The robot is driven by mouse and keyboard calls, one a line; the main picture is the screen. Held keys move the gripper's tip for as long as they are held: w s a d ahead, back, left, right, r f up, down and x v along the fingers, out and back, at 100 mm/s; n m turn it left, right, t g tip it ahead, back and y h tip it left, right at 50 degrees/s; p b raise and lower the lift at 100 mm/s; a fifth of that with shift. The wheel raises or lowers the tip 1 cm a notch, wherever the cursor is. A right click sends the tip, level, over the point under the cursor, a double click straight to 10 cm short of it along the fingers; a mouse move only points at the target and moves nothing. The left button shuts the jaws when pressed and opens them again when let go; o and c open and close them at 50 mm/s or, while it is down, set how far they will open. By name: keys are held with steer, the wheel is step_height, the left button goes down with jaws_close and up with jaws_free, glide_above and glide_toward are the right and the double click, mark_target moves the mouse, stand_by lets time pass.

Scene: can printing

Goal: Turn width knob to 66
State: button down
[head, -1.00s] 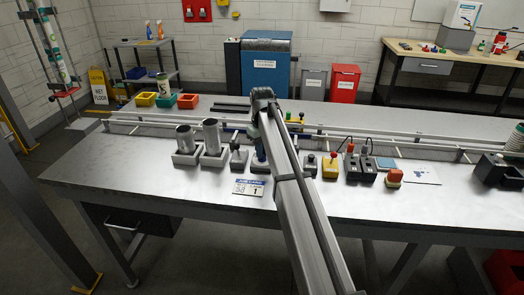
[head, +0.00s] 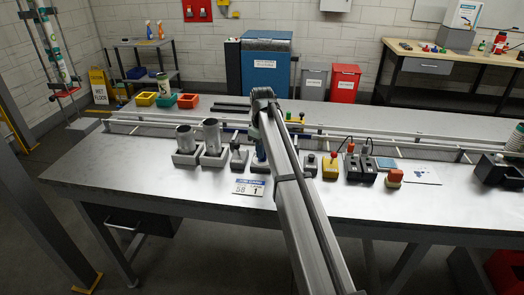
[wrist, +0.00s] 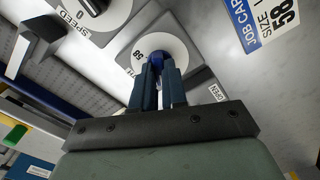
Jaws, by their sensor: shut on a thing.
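In the wrist view a round white dial (wrist: 181,47) on a grey base carries a small dark blue knob (wrist: 157,57) at its centre. A number on the dial, seen turned, looks like 58. My gripper (wrist: 157,74) is shut on the knob, one finger on each side, and the fingers hide part of the dial. In the head view my gripper (head: 259,150) is low over the row of table devices, and my arm hides part of this spot. The job card (head: 250,187) lies just in front; it also shows in the wrist view (wrist: 262,18), with 58 on it.
A speed dial (wrist: 92,14) sits close on the left in the wrist view. In the head view two metal cylinders (head: 212,133) stand to the left, and a yellow box (head: 330,168) with a red button stands to the right. The table's front (head: 150,190) is clear.

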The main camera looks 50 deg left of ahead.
steer(key=c, duration=1.2)
jaws_free()
steer(key=shift+o, duration=0.2)
steer(key=shift+r, duration=0.1)
step_height(320, 180, up, 14)
steer(key=shift+f, duration=0.2)
